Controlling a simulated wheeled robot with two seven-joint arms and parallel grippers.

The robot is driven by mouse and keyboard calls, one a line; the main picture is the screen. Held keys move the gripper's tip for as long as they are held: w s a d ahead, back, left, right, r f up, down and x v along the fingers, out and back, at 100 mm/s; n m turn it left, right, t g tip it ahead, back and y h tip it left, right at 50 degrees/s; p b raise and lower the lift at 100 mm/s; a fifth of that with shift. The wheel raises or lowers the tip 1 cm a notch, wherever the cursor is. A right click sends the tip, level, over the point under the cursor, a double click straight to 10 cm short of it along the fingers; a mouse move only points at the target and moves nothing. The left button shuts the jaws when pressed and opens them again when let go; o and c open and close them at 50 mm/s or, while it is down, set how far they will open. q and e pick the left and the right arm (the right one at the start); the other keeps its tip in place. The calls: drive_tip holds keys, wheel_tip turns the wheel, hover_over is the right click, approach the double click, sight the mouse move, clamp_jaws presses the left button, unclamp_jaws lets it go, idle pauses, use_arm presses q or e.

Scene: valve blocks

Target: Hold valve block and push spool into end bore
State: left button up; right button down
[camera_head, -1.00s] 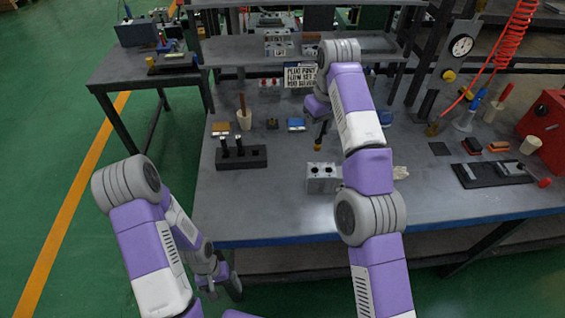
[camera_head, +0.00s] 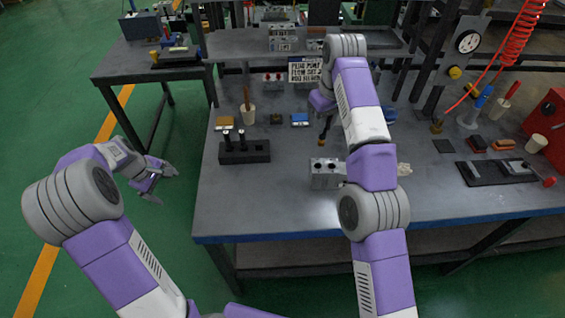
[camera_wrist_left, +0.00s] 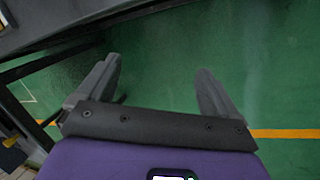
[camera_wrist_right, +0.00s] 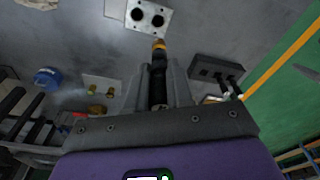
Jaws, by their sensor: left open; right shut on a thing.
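The grey valve block (camera_head: 328,173) stands near the front middle of the bench, its two dark bores facing up. It also shows at the top of the right wrist view (camera_wrist_right: 143,14). My right gripper (camera_wrist_right: 158,72) is shut on a dark spool (camera_wrist_right: 158,80) with an orange-yellow tip. In the head view the spool (camera_head: 325,129) hangs tip down above the bench, behind the block and apart from it. The right arm partly covers that area. My left gripper (camera_head: 162,181) is open and empty, left of the bench over the green floor; its spread fingers show in the left wrist view (camera_wrist_left: 153,88).
A black rack (camera_head: 244,152) with two dark spools stands left of the block. A black tray (camera_head: 497,171) and a red box (camera_head: 548,118) are at the right. Several small parts lie along the back. The front left of the bench is clear.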

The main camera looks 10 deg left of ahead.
sight(318, 172)
use_arm(q)
drive_tip(key=w+d+h, duration=0.2)
drive_tip(key=w+d, duration=0.1)
drive_tip(key=d, duration=0.3)
drive_tip(key=w+d+n+h, duration=0.1)
drive_tip(key=w+d+h, duration=0.1)
drive_tip(key=d, duration=0.4)
drive_tip(key=w+d+n+h, duration=0.1)
drive_tip(key=w+d+h, duration=0.1)
drive_tip(key=w+d, duration=0.3)
drive_tip(key=shift+d+f, duration=0.15)
drive_tip(key=shift+d, duration=0.65)
drive_tip(key=w+d+r+h, duration=0.1)
drive_tip(key=d+h, duration=0.1)
drive_tip(key=d, duration=0.3)
drive_tip(key=w+d+r+n+h, duration=0.1)
drive_tip(key=w+d+h, duration=0.1)
drive_tip(key=d, duration=0.3)
drive_tip(key=w+d+r+n+h, duration=0.1)
drive_tip(key=d, duration=0.4)
drive_tip(key=shift+w+r+h, duration=0.2)
drive_tip(key=shift+r+h, duration=0.05)
drive_tip(key=shift+h, duration=0.15)
drive_tip(key=x, duration=1.1)
drive_tip(key=shift+w+d+f, duration=0.1)
drive_tip(key=shift+w+d, duration=0.05)
drive_tip(key=shift+d, duration=0.25)
drive_tip(key=shift+c, duration=0.2)
clamp_jaws()
